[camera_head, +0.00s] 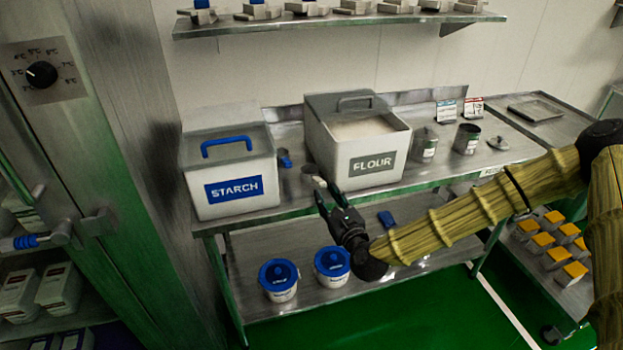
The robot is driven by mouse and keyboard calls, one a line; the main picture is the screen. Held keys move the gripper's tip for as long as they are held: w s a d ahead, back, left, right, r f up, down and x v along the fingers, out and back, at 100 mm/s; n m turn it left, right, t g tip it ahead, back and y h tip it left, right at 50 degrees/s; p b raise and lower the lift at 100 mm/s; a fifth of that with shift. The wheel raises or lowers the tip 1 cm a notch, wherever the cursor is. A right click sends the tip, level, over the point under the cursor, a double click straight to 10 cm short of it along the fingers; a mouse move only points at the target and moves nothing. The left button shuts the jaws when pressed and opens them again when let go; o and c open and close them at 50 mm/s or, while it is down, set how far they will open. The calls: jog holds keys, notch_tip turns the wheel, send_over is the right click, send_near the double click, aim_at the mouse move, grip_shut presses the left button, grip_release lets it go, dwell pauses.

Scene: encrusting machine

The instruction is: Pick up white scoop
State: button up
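My gripper (325,190) reaches up and left over the front edge of the steel table, in front of the flour bin. A pale piece shows at its tip; I cannot tell whether it is a finger pad or part of a white scoop. A blue scoop (285,158) lies on the table beside the starch bin. Whether the fingers are open or shut is unclear.
The starch bin (228,170), with a lid and blue handle, stands left; the open flour bin (352,150) stands right of it. Metal canisters (424,146) stand farther right. Blue-lidded tubs (279,280) are on the lower shelf (300,318). A steel cabinet (115,130) borders the left.

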aim_at(317, 181)
jog(key=shift+p+x, duration=1.5)
jog(key=shift+x, duration=2.7)
jog(key=shift+w+d+f, duration=0.1)
jog(key=shift+d+f, duration=0.05)
jog(key=shift+c, duration=0.5)
grip_shut()
